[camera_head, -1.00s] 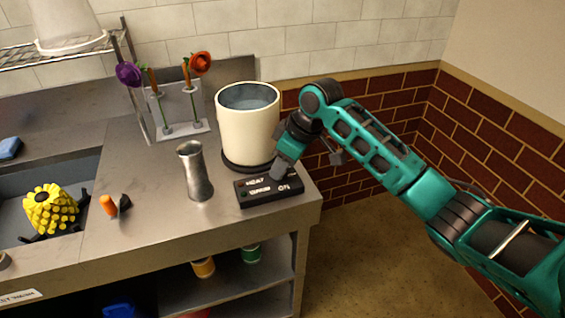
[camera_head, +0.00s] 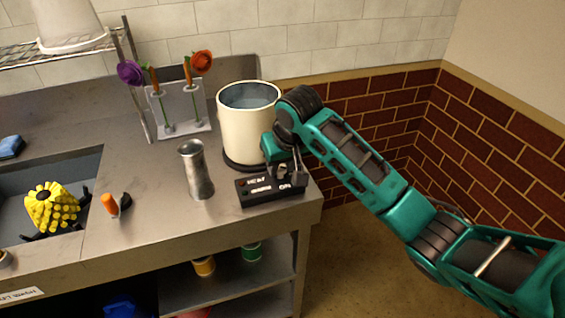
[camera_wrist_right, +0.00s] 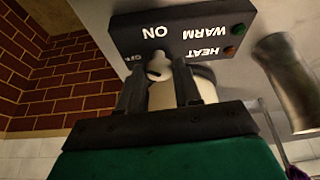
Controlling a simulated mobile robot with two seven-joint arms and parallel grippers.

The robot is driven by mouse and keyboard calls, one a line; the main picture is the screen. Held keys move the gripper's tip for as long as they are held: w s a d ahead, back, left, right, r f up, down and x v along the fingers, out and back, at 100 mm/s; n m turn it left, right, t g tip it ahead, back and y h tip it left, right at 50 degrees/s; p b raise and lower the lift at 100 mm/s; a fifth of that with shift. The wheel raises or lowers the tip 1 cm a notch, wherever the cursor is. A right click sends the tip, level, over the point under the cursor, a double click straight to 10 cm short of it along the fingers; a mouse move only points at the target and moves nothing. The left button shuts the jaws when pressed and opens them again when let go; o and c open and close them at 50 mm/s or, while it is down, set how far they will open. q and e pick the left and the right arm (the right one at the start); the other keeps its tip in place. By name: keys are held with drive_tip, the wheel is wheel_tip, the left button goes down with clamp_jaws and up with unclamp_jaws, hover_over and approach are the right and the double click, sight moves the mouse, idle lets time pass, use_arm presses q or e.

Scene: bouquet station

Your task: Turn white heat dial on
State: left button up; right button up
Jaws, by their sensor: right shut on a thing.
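The black heat control box (camera_head: 258,199) sits at the front right corner of the steel counter, marked HEAT, WARM and ON. In the right wrist view the box (camera_wrist_right: 185,15) appears upside down, with a green light beside WARM and an orange-red one beside HEAT. The pale white dial (camera_wrist_right: 157,66) stands on it near the ON and OFF marks. My right gripper (camera_wrist_right: 158,85) has its two dark fingers on either side of the dial and is shut on it. The right gripper (camera_head: 287,174) hides the dial in the head view. My left gripper is out of view.
A cream pot of water (camera_head: 247,128) stands close behind the box. A metal vase (camera_head: 196,170) is to its left. A flower stand (camera_head: 182,110), an orange-handled tool (camera_head: 109,204) and a sink with a yellow thing (camera_head: 52,208) lie further left.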

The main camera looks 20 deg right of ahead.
drive_tip(key=m, duration=0.2)
drive_tip(key=m+h, duration=0.2)
drive_tip(key=m, duration=0.1)
drive_tip(key=shift+w+a+r+m, duration=0.1)
drive_tip(key=shift+a+m, duration=0.2)
drive_tip(key=shift+m+g+h, duration=0.5)
drive_tip(key=shift+m+h, duration=0.2)
drive_tip(key=shift+m, duration=1.2)
drive_tip(key=shift+w, duration=0.1)
drive_tip(key=o, duration=1)
drive_tip(key=shift+o, duration=0.2)
drive_tip(key=shift+r, duration=0.1)
